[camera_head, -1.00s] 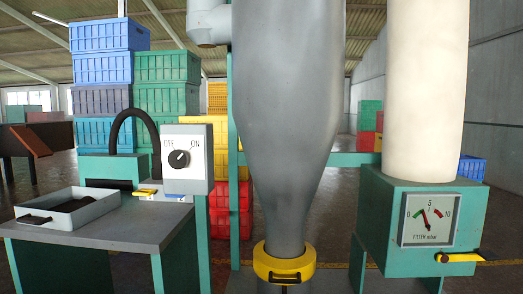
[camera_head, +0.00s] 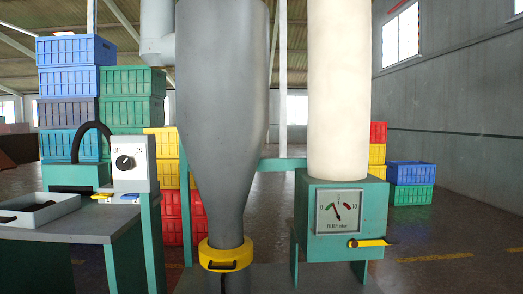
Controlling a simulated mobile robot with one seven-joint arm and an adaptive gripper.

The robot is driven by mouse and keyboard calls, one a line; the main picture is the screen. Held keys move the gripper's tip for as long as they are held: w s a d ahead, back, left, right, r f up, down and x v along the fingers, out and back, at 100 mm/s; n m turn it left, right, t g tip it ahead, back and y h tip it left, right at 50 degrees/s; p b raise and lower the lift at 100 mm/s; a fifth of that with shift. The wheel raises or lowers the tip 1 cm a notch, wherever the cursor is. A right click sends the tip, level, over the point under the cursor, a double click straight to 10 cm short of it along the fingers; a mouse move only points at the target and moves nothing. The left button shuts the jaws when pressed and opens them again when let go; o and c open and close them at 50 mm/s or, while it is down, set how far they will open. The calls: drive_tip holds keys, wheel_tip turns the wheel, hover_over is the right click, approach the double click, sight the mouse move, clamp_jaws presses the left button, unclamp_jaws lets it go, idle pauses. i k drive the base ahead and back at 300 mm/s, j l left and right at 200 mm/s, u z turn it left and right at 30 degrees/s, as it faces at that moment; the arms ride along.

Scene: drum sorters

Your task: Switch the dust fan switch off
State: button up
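The dust fan switch is a black round knob (camera_head: 124,163) on a light grey box (camera_head: 133,178) at the left, with OFF printed upper left of it and ON upper right. Its pale pointer mark is small and seems to tilt up and right, toward ON. The box sits on a green post beside a grey-topped table. My gripper is not in view, so its state and its distance from the knob do not show.
A grey table (camera_head: 95,226) with a tray (camera_head: 40,212) stands left. A grey cone (camera_head: 222,120) with a yellow collar (camera_head: 226,256) is central. Right of it, a green gauge box (camera_head: 312,240) carries a yellow lever (camera_head: 370,242). Stacked crates (camera_head: 76,50) stand behind. Open floor lies right.

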sight(124, 162)
drive_tip(key=j, duration=0.95)
drive_tip(key=i+j, duration=0.1)
drive_tip(key=j, duration=0.85)
